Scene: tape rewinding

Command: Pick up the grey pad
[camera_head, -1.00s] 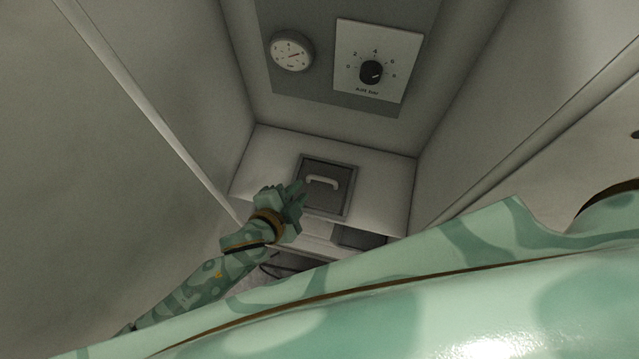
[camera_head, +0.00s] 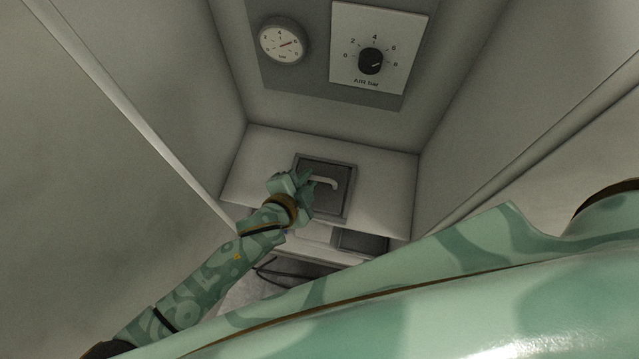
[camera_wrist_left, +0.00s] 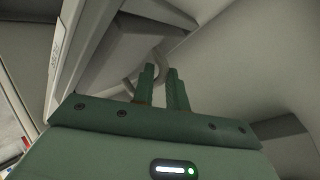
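The grey pad (camera_head: 329,200) is a dark square plate with a pale bar handle (camera_head: 322,181), set in a frame on the light ledge. My left gripper (camera_head: 309,191) is at the pad's left side, with its fingers close to the handle's left end. In the left wrist view the two green fingers (camera_wrist_left: 161,72) stand apart with a gap between them. A pale curved bar, which looks like the handle (camera_wrist_left: 130,84), shows behind and beside the fingers; I cannot tell whether they touch it. My right gripper is not in view.
The ledge (camera_head: 385,185) lies in a narrow recess between side walls. A pressure gauge (camera_head: 283,41) and a dial panel (camera_head: 370,60) are on the back wall. A dark rectangular recess or panel (camera_head: 362,242) sits below the ledge. Dark cables (camera_head: 275,272) lie lower down.

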